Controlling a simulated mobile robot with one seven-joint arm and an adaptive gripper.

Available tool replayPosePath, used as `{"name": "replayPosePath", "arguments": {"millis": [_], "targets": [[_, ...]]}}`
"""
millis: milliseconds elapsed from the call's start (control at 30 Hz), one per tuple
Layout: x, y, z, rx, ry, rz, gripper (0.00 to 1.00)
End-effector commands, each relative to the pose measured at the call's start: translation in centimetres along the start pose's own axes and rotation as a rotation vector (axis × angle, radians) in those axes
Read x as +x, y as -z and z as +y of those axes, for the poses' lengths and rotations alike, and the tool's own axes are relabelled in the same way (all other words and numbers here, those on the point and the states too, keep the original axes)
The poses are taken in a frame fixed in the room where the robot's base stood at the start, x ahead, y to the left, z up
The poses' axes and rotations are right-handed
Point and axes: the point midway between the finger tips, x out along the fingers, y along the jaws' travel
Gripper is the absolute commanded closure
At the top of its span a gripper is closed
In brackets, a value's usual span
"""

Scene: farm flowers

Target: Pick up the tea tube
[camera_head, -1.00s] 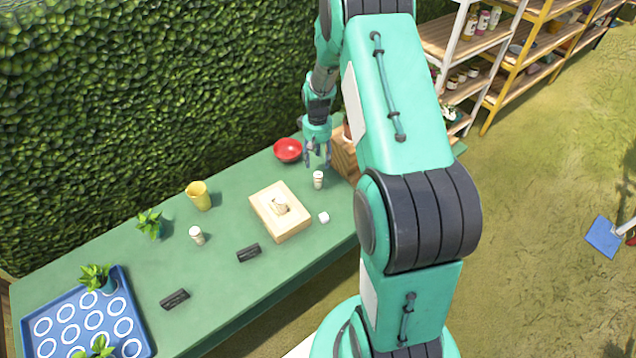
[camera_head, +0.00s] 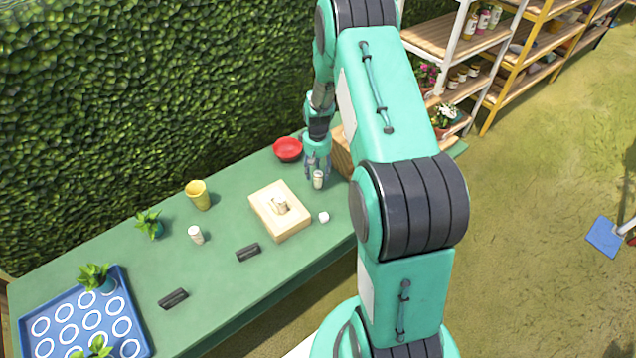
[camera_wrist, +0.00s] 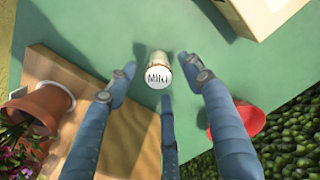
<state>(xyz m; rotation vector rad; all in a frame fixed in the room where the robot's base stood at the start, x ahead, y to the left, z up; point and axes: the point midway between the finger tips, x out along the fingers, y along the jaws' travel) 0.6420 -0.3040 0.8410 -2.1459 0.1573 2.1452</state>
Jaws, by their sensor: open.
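A small pale tube with a white lettered lid (camera_wrist: 159,76) stands upright on the green table, between the open fingers of my gripper (camera_wrist: 160,80) in the wrist view. The fingers appear apart from it. In the head view the same tube (camera_head: 318,180) stands just below my gripper (camera_head: 317,168), right of the red bowl. A similar white tube (camera_head: 195,235) stands farther left on the table. Another small pale item (camera_head: 280,205) sits in the light wooden box (camera_head: 266,222). I cannot read the lid lettering clearly.
The red bowl (camera_head: 288,149) and a wooden crate (camera_head: 341,158) are close to my gripper. A hedge borders the table's back.

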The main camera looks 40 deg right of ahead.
Motion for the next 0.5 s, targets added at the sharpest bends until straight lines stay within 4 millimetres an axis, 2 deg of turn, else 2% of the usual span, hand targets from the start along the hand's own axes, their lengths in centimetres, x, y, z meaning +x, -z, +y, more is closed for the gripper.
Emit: {"name": "replayPosePath", "arguments": {"millis": [133,500], "targets": [[0.92,-0.05,-0.01,0.0,0.0,-0.001,0.49],[1.05,-0.06,-0.01,0.0,0.0,-0.001,0.49]]}}
